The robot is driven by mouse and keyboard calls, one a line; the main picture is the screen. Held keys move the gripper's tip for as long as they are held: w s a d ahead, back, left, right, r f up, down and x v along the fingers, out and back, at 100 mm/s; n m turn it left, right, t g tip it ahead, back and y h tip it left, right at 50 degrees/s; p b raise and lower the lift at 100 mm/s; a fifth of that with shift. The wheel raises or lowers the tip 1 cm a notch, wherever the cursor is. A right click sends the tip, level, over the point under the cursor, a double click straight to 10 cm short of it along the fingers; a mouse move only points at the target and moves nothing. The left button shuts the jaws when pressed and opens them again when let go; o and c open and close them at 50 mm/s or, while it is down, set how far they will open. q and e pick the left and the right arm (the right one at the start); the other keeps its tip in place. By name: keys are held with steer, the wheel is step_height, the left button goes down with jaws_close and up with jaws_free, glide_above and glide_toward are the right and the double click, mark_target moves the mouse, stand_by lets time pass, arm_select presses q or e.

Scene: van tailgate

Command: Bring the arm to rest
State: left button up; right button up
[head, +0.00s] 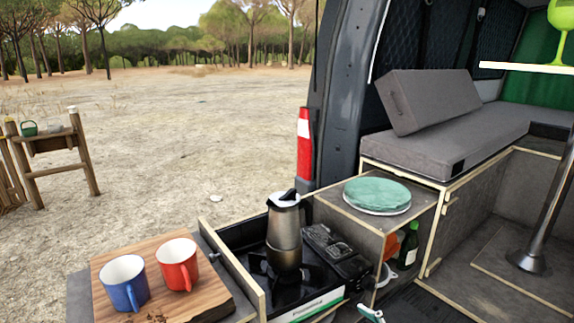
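Neither of my grippers can be made out in the head view, and no arm shows over the tailgate kitchen. A moka pot (285,238) stands upright on the black stove (245,232). A blue mug (124,284) and a red mug (177,265) stand upright on a wooden board (207,294) at the lower left. A small pale teal item (370,313) is cut off by the bottom edge, and I cannot tell what it is.
Green plates (377,194) lie on the wooden cabinet top (342,206). A dark bottle (409,246) stands in the cabinet below. Grey cushions (440,150) lie on the bench behind. A metal table leg (545,215) stands at right. A wooden stand (62,150) is outside at left.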

steer(key=s+d+f+m+g+h, duration=0.1)
steer(key=s+d+f+g+h, duration=0.3)
steer(key=s+d, duration=0.65)
steer(key=s+d+f+m+g+h, duration=0.1)
steer(key=s+d+f+h, duration=0.4)
steer(key=s+d, duration=0.55)
steer(key=w+a+f+m+t+y, duration=0.2)
steer(key=a+f+y, duration=0.4)
steer(key=a+f, duration=0.6)
steer(key=shift+w+a+f+m+t, duration=0.3)
steer(key=shift+w+a+t, duration=0.3)
steer(key=shift+a, duration=0.45)
